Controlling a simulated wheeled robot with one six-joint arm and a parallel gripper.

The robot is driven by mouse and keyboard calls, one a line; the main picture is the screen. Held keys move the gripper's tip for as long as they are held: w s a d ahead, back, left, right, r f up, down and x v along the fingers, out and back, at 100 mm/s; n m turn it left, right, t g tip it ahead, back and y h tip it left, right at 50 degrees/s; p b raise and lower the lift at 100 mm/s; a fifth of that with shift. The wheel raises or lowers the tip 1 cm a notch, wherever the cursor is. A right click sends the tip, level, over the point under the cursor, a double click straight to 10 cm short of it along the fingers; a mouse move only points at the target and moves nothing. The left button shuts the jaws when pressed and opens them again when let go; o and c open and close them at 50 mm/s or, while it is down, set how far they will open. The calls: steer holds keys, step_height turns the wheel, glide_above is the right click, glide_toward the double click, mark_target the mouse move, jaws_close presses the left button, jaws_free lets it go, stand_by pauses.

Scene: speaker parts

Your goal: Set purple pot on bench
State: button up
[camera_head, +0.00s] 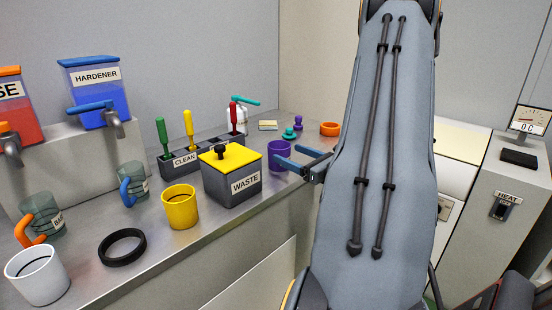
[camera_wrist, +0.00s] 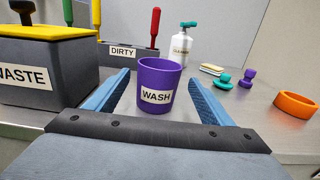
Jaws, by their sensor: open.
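The purple pot (camera_wrist: 159,78) carries a label reading WASH and stands upright on the grey metal bench (camera_head: 150,238). In the head view the purple pot (camera_head: 278,152) is just right of the WASTE box, partly behind my gripper. My gripper (camera_head: 294,157) is open with blue fingers. In the wrist view my gripper (camera_wrist: 158,92) has one finger on each side of the pot, near its lower half. I cannot tell whether either finger touches it.
The WASTE box (camera_head: 232,185) with a yellow lid stands close left of the pot. Behind are a tool rack (camera_wrist: 124,54), a spray bottle (camera_wrist: 181,45), green and purple pieces (camera_wrist: 223,80) and an orange ring (camera_wrist: 296,104). A yellow pot (camera_head: 180,207) and black ring (camera_head: 122,247) are nearer.

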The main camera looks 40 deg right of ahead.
mark_target(279, 151)
steer(key=w, duration=0.3)
steer(key=w+p, duration=0.1)
steer(key=w, duration=0.1)
steer(key=shift+w+a+f, duration=0.2)
steer(key=shift+w+a, duration=0.15)
steer(key=shift+c, duration=0.5)
steer(key=c, duration=1)
